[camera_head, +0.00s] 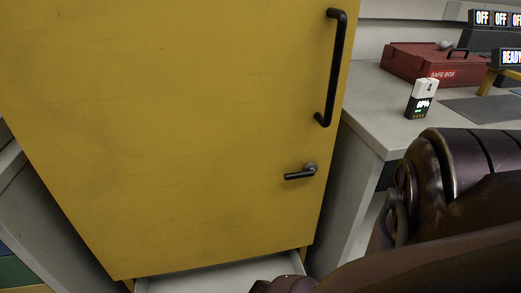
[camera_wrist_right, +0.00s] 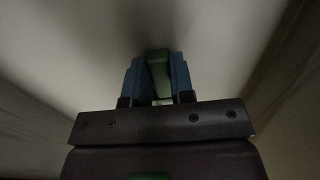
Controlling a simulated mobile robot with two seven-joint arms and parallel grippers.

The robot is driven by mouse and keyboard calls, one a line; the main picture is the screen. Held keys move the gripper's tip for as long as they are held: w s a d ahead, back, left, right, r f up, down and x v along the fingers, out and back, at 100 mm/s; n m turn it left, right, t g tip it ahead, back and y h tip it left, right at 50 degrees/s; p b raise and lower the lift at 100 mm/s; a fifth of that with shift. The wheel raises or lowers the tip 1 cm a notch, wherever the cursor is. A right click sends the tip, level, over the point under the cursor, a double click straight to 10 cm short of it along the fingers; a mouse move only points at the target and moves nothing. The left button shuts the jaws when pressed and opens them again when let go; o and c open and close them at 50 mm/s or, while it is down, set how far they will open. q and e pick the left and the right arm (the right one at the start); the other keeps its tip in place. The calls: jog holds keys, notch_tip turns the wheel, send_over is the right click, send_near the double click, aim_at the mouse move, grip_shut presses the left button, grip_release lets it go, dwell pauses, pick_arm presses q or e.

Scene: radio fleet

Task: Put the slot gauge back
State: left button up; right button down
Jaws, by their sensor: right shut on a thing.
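My right gripper (camera_wrist_right: 158,85) shows in the right wrist view, with blue fingers shut on a narrow green piece (camera_wrist_right: 158,72), which appears to be the slot gauge. Its far end is close to a pale grey surface, and I cannot tell whether it touches. In the head view my right arm reaches down at the lower right, toward an open pale drawer (camera_head: 222,277) under the yellow cabinet. The right gripper itself is hidden or out of frame there. My left gripper is in neither view.
The yellow cabinet door (camera_head: 190,130) is closed and has a long black handle (camera_head: 337,70) and a small black lever (camera_head: 300,172). A grey bench (camera_head: 375,110) on the right bears a red safe box (camera_head: 425,66) and a radio battery marked 4 (camera_head: 422,98).

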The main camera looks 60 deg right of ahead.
jog(key=shift+s+f, duration=0.1)
jog(key=shift+f, duration=0.15)
jog(key=c, duration=1)
grip_release()
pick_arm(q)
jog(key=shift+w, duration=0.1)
pick_arm(e)
jog(key=shift+r, duration=0.1)
jog(key=shift+r, duration=0.15)
pick_arm(q)
jog(key=p, duration=0.2)
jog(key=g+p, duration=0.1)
jog(key=p, duration=0.1)
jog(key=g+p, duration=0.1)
jog(key=p, duration=0.1)
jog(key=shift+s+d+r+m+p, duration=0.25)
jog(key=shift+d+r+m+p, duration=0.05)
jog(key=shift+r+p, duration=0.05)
pick_arm(e)
notch_tip(320, 180, up, 12)
jog(key=shift+r, duration=0.1)
